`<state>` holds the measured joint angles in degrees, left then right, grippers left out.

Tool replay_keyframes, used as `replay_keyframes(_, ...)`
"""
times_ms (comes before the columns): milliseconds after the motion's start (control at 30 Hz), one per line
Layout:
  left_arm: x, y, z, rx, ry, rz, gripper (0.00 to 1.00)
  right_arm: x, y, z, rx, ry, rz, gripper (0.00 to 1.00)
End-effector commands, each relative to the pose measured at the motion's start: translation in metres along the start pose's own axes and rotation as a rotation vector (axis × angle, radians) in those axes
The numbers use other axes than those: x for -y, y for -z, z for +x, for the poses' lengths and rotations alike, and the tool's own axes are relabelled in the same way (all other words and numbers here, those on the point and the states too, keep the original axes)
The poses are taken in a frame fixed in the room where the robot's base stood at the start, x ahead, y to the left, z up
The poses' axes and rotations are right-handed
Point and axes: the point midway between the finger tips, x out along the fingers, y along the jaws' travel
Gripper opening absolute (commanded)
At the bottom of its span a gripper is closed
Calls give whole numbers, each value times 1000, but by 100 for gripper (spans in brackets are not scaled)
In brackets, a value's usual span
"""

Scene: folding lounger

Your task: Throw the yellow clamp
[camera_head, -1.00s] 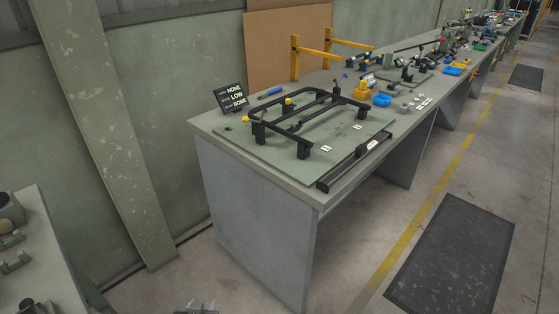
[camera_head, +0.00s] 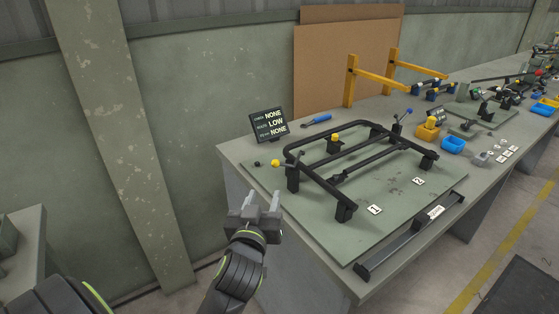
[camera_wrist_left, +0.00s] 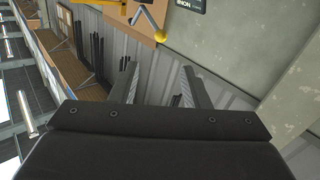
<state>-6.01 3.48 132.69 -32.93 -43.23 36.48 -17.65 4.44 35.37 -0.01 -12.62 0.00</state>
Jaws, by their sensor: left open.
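Two yellow-knobbed clamps show on the black tube frame (camera_head: 352,185) on the bench. One yellow clamp knob (camera_head: 276,163) is at the frame's near left corner, on a dark lever. Another yellow knob (camera_head: 335,137) is at the frame's far left part. My left gripper (camera_head: 262,201) is open and empty, in the air off the bench's left front edge. It is below and left of the nearer yellow knob, apart from it. In the left wrist view a yellow ball knob (camera_wrist_left: 160,36) shows beyond the open fingers (camera_wrist_left: 158,82). My right gripper is not in view.
A black display (camera_head: 269,123) stands behind the frame, and a blue-handled tool (camera_head: 317,119) lies near it. A post (camera_head: 120,130) stands at left.

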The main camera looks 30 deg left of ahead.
Motion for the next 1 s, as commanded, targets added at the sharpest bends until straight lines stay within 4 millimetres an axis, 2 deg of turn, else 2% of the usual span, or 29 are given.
replay_keyframes(167, 0, 3, 40, -4, -1, 6, 42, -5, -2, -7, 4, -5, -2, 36)
replay_keyframes(300, 0, 3, 68, -3, 0, 5, 42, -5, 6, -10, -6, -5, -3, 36)
replay_keyframes(600, 0, 2, 121, -1, 1, 4, 42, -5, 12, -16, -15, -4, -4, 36)
replay_keyframes(800, 0, 1, 141, -1, 0, 2, 42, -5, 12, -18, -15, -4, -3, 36)
replay_keyframes(1000, 0, 0, 148, 0, 0, 1, 42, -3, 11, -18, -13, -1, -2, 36)
